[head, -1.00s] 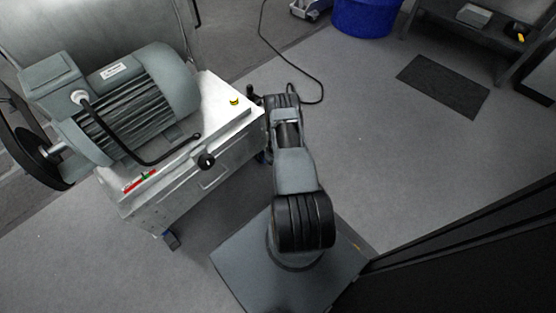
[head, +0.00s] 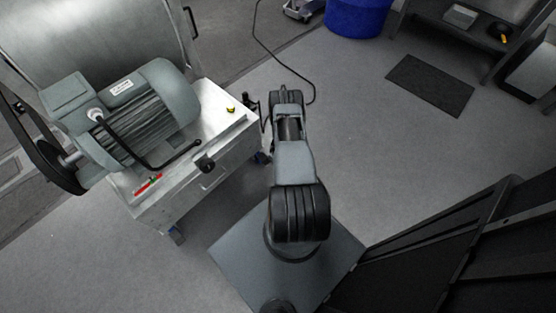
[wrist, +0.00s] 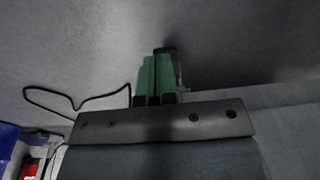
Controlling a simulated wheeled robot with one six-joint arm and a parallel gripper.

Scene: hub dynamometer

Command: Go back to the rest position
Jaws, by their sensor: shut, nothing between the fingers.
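My gripper shows in the wrist view (wrist: 158,78), its green fingers closed together with nothing between them. In the head view my arm reaches away from my base, to the right of the metal cart, and the gripper end is mostly hidden behind the arm. The gripper's small dark tip shows by the cart's far right corner. Whether it touches the cart cannot be told.
A cable (head: 257,40) lies on the floor. A blue bin (head: 355,17), dark mat (head: 430,86) and shelf (head: 455,32) stand beyond.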

